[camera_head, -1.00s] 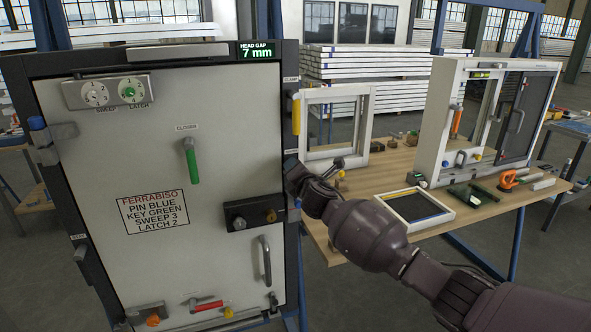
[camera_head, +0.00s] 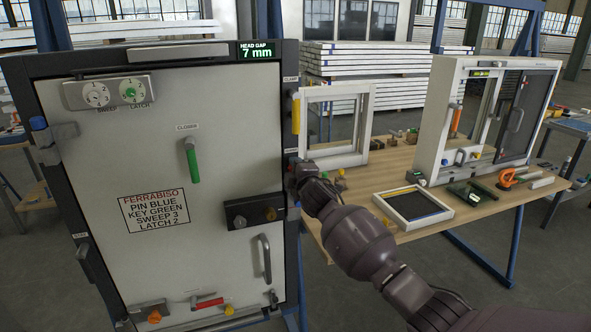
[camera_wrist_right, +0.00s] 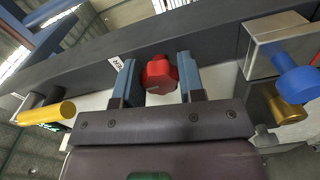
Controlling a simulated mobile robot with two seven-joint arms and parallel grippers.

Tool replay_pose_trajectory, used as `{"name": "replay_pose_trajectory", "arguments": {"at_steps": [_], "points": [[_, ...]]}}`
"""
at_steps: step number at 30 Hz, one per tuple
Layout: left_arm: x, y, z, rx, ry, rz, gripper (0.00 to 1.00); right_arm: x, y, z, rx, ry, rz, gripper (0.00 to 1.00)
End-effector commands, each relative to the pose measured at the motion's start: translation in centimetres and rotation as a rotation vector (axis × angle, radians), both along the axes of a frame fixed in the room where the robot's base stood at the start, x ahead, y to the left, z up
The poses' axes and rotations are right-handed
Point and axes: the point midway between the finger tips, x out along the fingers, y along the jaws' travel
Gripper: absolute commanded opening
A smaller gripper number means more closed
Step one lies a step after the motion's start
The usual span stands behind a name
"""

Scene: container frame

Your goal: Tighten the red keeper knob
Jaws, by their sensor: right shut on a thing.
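The red keeper knob (camera_wrist_right: 160,73) is faceted and sits on the dark frame's edge in the right wrist view, beside a partly hidden label. My right gripper (camera_wrist_right: 159,78) has one blue-grey finger on each side of it and is shut on it. In the head view my right gripper (camera_head: 298,172) is at the right side of the door frame (camera_head: 290,240), and the red knob is hidden behind it. My left gripper is not in view.
A yellow handle (camera_head: 295,116) is above my right gripper. The door panel (camera_head: 100,180) carries a green handle (camera_head: 192,160), a dark box with knobs (camera_head: 252,212) and a grey pull handle (camera_head: 265,258). A workbench (camera_head: 390,168) with window frames stands at the right. A blue knob (camera_wrist_right: 298,78) is nearby.

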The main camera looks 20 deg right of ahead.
Motion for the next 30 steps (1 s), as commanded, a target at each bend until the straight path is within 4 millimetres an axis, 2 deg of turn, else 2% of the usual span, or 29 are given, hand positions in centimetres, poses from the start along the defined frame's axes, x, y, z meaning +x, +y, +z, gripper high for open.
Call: {"name": "replay_pose_trajectory", "arguments": {"at_steps": [20, 21, 24, 26, 30], "points": [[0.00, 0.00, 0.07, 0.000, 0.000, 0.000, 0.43, -0.01, -0.04, -0.07, 0.065, 0.003, -0.001, 0.13], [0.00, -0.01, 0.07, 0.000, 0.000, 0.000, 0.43, -0.01, -0.04, -0.07, 0.065, 0.003, -0.001, 0.39], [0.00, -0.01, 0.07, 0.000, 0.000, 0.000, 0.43, -0.01, -0.03, -0.06, 0.064, 0.003, -0.001, 0.55], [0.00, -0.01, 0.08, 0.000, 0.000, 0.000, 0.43, -0.01, -0.03, -0.06, 0.064, 0.003, -0.001, 0.62], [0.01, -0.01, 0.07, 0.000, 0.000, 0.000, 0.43, 0.00, -0.02, -0.04, 0.063, 0.003, 0.000, 0.62]]}}
